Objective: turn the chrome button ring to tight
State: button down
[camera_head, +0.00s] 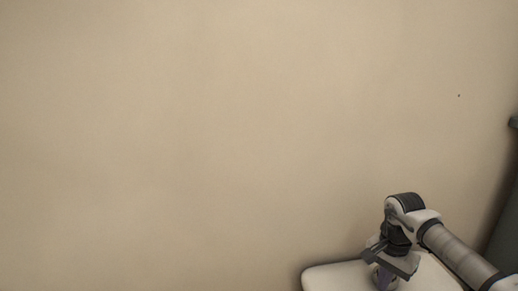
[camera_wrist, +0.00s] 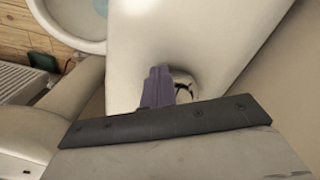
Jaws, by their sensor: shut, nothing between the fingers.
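The chrome button ring (camera_wrist: 184,84) shows in the wrist view on top of the white cistern (camera_wrist: 125,50), just right of my gripper's fingers. Only part of its shiny rim and dark inside shows; the fingers and the dark gripper body hide the rest. My gripper (camera_wrist: 158,72) has purple fingers, shut together with nothing between them. They are close beside or over the ring; I cannot tell whether they touch it. In the head view my gripper (camera_head: 383,279) points down at the cistern lid (camera_head: 325,277) at the bottom right, and the ring is hidden there.
A beige wall (camera_head: 180,130) fills most of the head view, behind the cistern. In the wrist view, a round white toilet bowl (camera_wrist: 98,46) is at the upper left, above a wooden floor (camera_wrist: 20,40). A white radiator-like panel (camera_wrist: 20,83) and a small dark box (camera_wrist: 42,61) are at the left.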

jog(key=shift+w+a, duration=0.55)
jog(key=shift+w, duration=0.05)
jog(key=shift+w+a, duration=0.25)
jog(key=shift+w, duration=0.45)
jog(key=shift+a, duration=0.25)
jog(key=shift+a, duration=0.15)
notch_tip(320, 180, up, 6)
jog(key=p, duration=0.3)
jog(key=shift+p, duration=0.4)
